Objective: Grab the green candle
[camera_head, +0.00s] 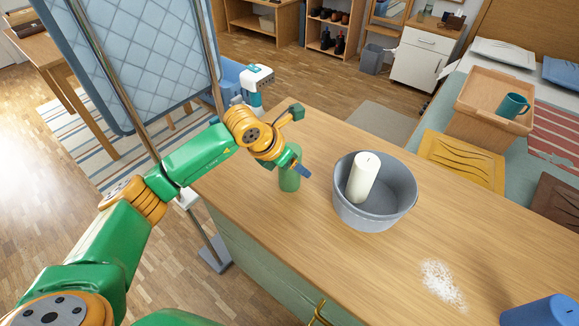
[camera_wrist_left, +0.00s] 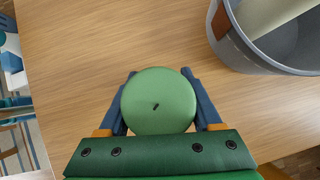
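The green candle (camera_head: 289,181) stands upright on the wooden table (camera_head: 320,262), left of the grey bowl. In the left wrist view its round top with a dark wick (camera_wrist_left: 158,101) fills the space between the blue fingers. My left gripper (camera_head: 296,166) is at the candle's upper part, with one finger on each side of it. The candle hides the fingers' inner faces, so I cannot tell whether they press on it or only flank it. My right gripper is not in view.
The grey bowl (camera_head: 374,212) holds a white candle (camera_head: 363,177) close to the right of the green candle. White powder (camera_head: 441,282) lies farther right, near a blue object (camera_head: 541,312) at the table's edge. The table between bowl and powder is clear.

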